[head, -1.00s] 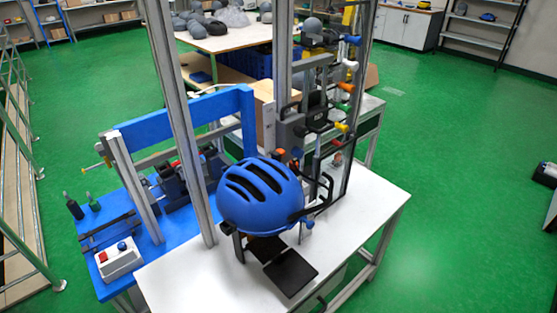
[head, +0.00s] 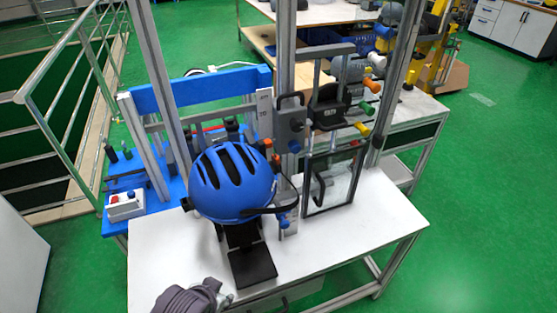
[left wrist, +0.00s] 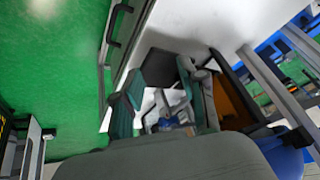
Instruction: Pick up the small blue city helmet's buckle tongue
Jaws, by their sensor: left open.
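The blue city helmet (head: 232,180) sits on a stand at the front of the white drop-tower table, with vents facing up. A dark strap (head: 268,210) runs along its lower right side. I cannot make out the buckle tongue in either view. My left gripper (head: 222,296) enters at the bottom of the head view, over the table's front edge, below and left of the helmet and apart from it. In the left wrist view its fingers (left wrist: 166,105) are spread, with no held object clear between them. My right gripper is not in view.
A black plate (head: 252,267) lies in front of the helmet on the white table (head: 360,240). Tower posts (head: 287,70) and a clear framed guard (head: 335,180) stand behind and right. A blue bench with a control box (head: 126,206) is at left. The table's right front is clear.

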